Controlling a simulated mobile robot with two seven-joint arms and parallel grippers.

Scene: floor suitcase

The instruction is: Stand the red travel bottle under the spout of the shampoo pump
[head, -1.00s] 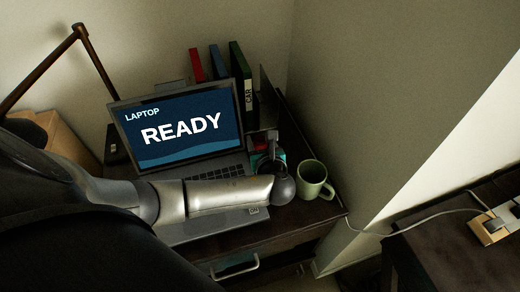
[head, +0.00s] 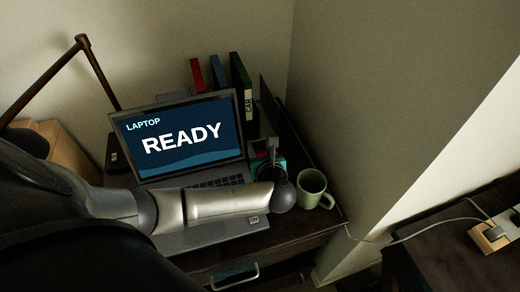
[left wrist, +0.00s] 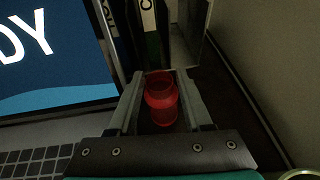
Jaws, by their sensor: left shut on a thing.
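My left gripper (left wrist: 160,100) is shut on the red travel bottle (left wrist: 161,98) in the left wrist view. The bottle is translucent red with a wide shoulder and neck, and sits between the two grey fingers. In the head view my left gripper (head: 271,150) is over the right part of the desk, between the laptop and the green mug. The bottle is not clear there, and whether it touches the desk cannot be told. I cannot make out the shampoo pump or its spout in either view. My right gripper is not in view.
An open laptop (head: 182,135) reading READY stands on the desk, left of the gripper. A green mug (head: 312,188) is close on the right. Red, blue and green binders (head: 240,85) stand behind, by the wall. A power strip (head: 492,236) lies on another surface at far right.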

